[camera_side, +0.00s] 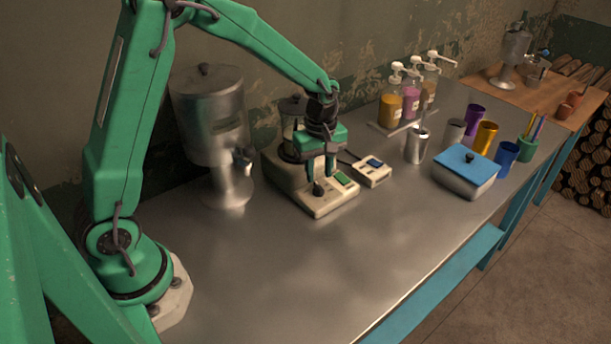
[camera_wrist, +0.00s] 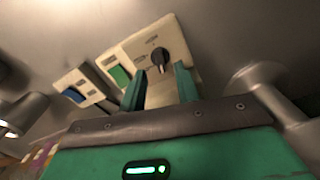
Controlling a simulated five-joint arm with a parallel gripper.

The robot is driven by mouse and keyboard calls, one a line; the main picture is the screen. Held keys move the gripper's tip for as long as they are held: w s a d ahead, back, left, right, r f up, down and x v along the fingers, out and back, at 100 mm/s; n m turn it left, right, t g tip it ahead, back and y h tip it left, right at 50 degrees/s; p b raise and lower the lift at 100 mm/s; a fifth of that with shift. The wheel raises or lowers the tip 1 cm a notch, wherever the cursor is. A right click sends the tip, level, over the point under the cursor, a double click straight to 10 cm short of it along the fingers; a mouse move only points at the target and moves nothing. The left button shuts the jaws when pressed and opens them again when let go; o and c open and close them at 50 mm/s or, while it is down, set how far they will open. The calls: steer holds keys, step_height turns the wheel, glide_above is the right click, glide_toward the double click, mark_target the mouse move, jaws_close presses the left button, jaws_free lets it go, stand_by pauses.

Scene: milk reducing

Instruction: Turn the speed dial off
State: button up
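The speed dial (camera_wrist: 160,57) is a black knob on the front of a cream appliance base (camera_wrist: 196,77). In the side view the dial (camera_side: 318,188) sits near the front left of the base (camera_side: 330,204), beside a green switch (camera_side: 343,178). My gripper (camera_side: 321,178) points down just above the dial. In the wrist view my gripper's two green fingers (camera_wrist: 160,82) are apart, with a gap between them and the dial beyond their tips. Nothing shows held between the fingers. The green switch also shows in the wrist view (camera_wrist: 120,75).
A small cream box with a blue switch (camera_side: 374,163) stands to the right of the base. A metal urn (camera_side: 207,115) stands to the left. Metal cups (camera_side: 418,146), a blue-lidded box (camera_side: 466,172) and pump bottles (camera_side: 410,92) are farther right. The front tabletop is clear.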

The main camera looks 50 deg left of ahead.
mark_target(319, 185)
steer(key=shift+f, duration=1.75)
jaws_close()
